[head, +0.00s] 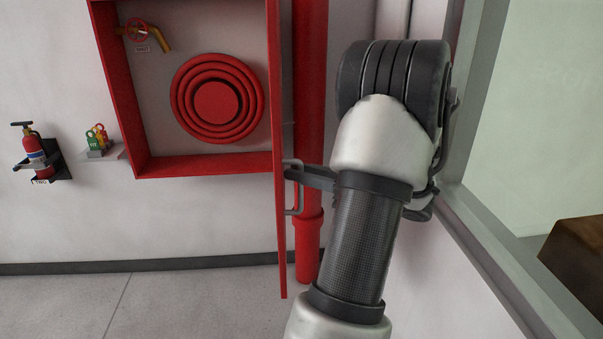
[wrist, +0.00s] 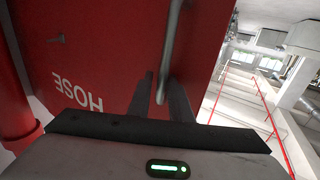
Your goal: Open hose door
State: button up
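The red hose door (head: 281,230) stands swung out from its cabinet and shows almost edge-on in the head view. In the wrist view its red face (wrist: 110,55) carries upside-down white HOSE lettering. The grey bar handle (head: 297,202) is on the door's right side and also shows in the wrist view (wrist: 170,50). My gripper (head: 292,170) is at the handle, with one dark finger on each side of the bar, and appears shut on it. Contact is hard to see. The open hose cabinet (head: 205,166) holds a coiled red hose (head: 217,103).
A vertical red pipe (head: 309,120) stands just right of the door. A window frame (head: 480,100) is at the right. A fire extinguisher (head: 36,155) and a small shelf (head: 103,154) are on the left wall. The floor (head: 180,300) at lower left is clear.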

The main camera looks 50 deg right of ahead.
jog(key=shift+s, duration=0.1)
jog(key=b+v, duration=0.1)
jog(key=v, duration=1.6)
jog(key=shift+b, duration=0.3)
jog(key=shift+s+d, duration=0.1)
jog(key=shift+d, duration=0.05)
